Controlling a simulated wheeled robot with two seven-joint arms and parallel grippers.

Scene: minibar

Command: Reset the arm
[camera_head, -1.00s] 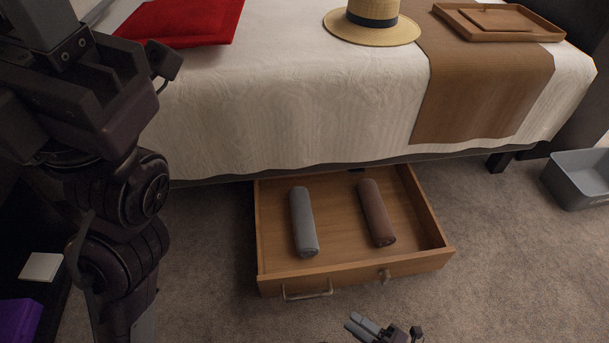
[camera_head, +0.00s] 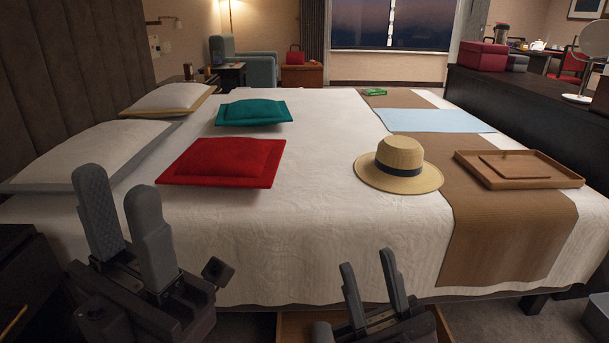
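My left gripper (camera_head: 122,198) points upward at the lower left, in front of the near side of the bed. Its two grey fingers are apart with nothing between them. My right gripper (camera_head: 369,268) points upward at the bottom, right of centre, over the drawer area. Its fingers are also apart and empty. Both grippers appear clear of the bed. The wooden drawer (camera_head: 292,327) shows only in part below the bed edge, and its contents are out of view.
The bed (camera_head: 300,210) carries a red cushion (camera_head: 222,160), a teal cushion (camera_head: 254,112), a straw hat (camera_head: 399,157) and a wooden tray (camera_head: 550,172). A grey bin (camera_head: 597,318) stands at the lower right. A dark counter (camera_head: 530,107) stands beyond the bed at right.

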